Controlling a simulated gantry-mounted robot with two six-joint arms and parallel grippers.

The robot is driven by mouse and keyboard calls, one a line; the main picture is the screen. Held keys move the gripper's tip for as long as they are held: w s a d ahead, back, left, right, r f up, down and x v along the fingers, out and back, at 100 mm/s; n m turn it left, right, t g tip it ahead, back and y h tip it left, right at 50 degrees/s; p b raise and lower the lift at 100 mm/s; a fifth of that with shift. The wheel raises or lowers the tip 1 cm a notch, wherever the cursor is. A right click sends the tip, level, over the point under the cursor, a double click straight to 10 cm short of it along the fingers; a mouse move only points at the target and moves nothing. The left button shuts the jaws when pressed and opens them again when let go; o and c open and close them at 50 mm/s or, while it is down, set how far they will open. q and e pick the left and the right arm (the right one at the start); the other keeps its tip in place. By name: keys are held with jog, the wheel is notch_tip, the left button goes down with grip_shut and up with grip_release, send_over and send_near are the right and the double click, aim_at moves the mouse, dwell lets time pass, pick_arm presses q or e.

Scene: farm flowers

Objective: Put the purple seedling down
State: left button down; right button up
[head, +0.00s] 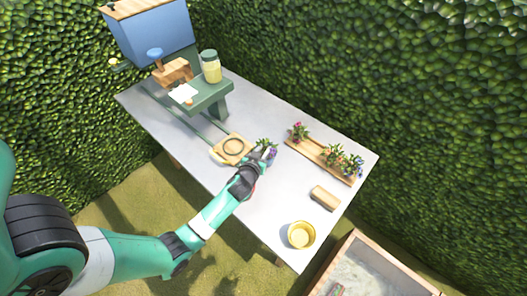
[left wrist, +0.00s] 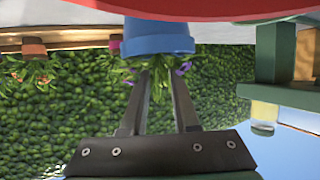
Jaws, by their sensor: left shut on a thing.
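The purple seedling (head: 271,152) is at the end of my left arm, just right of a square wooden board with a round ring (head: 221,157). In the left wrist view, which is upside down, it is a blue pot (left wrist: 160,38) with green leaves and purple flowers. My left gripper (head: 264,158) is shut on it; its fingers (left wrist: 160,95) reach the plant in the wrist view. Whether the pot touches the table cannot be told. My right gripper is not in view.
On the grey table (head: 270,205), a wooden rack (head: 318,161) holds several potted flowers at the right. A wooden block (head: 325,198) and yellow pot (head: 301,235) stand nearer the front. A green stand (head: 207,97) with a jar (head: 211,67) is behind left.

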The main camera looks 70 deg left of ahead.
pick_arm(q)
jog(key=shift+f+b, duration=0.2)
jog(key=shift+b, duration=0.1)
jog(key=c, duration=0.7)
grip_release()
jog(key=shift+r, duration=0.15)
jog(key=shift+o, duration=0.2)
